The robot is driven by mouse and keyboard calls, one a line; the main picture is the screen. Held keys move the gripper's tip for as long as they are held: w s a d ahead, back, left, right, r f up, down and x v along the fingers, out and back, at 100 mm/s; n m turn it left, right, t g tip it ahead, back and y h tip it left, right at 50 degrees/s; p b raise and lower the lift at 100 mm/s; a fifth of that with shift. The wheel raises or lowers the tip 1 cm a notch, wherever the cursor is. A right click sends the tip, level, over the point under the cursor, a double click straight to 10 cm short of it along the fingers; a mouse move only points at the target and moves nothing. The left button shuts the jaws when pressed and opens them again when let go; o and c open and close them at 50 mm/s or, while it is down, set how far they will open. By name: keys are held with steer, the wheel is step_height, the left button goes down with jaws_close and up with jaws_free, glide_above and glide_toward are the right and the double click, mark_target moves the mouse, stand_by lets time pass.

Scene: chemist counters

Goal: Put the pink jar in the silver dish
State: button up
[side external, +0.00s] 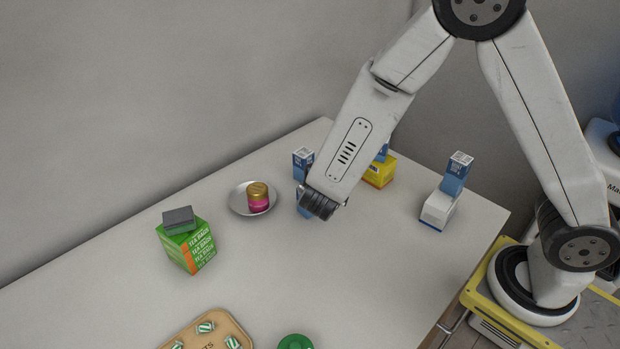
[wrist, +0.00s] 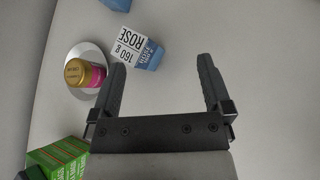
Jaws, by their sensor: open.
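The pink jar (side external: 258,198) has a gold lid and stands upright in the round silver dish (side external: 237,206). In the wrist view the jar (wrist: 93,76) sits inside the dish (wrist: 82,51) at the upper left. My gripper (side external: 318,206) is to the right of the dish, apart from it, near a blue box. In the wrist view my gripper (wrist: 162,75) has its two fingers spread with nothing between them but the white counter. The jar is outside the fingers, to their left.
A blue and white box (wrist: 137,48) stands close to my left finger. A green tea box (side external: 187,243) with a dark item (side external: 178,217) on top is left of the dish. Yellow (side external: 379,172) and white (side external: 438,210) boxes stand right. A tan tray (side external: 212,332) is in front. The counter centre is clear.

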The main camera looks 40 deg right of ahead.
steer(key=s+d+r+m+g+y, duration=0.1)
steer(key=s+m+y, duration=0.3)
steer(key=m, duration=0.7)
steer(key=s+d+r+m+g+y, duration=0.2)
steer(key=s+r+m+y, duration=0.2)
steer(key=s+m, duration=0.3)
steer(key=m, duration=0.4)
steer(key=shift+s+d+m+g, duration=0.3)
steer(key=shift+s+d, duration=0.1)
